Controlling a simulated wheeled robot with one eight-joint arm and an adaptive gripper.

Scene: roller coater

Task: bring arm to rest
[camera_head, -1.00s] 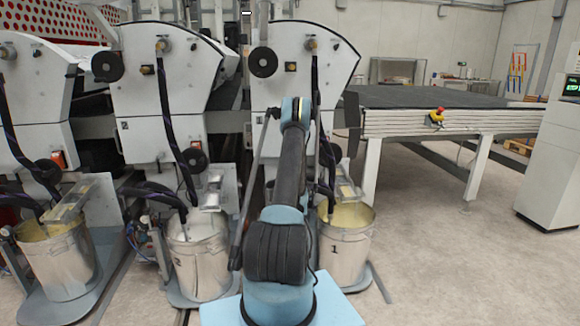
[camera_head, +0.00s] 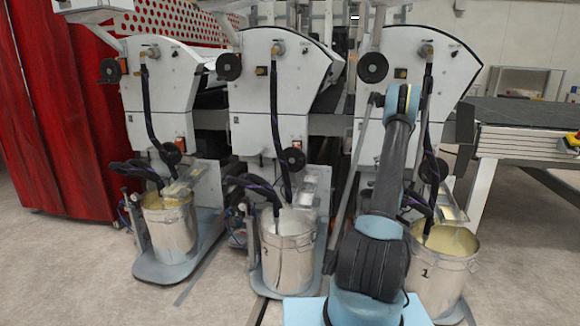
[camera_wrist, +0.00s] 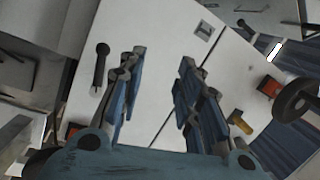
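My arm (camera_head: 385,190) rises in the right half of the head view, in front of the machine unit with the bucket marked 1. Its upper end stands near that unit's front. My gripper (camera_wrist: 162,58) shows in the wrist view with its two blue-and-dark fingers spread apart. The gap between the fingers is empty, with only a pale panel behind it. I cannot make out the gripper clearly in the head view.
Metal buckets (camera_head: 293,262) stand on low bases before the machine units. The bucket marked 1 (camera_head: 440,290) is just right of my arm. A long table (camera_head: 525,140) stands at right and a red curtain (camera_head: 60,120) at left. Open floor lies front left.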

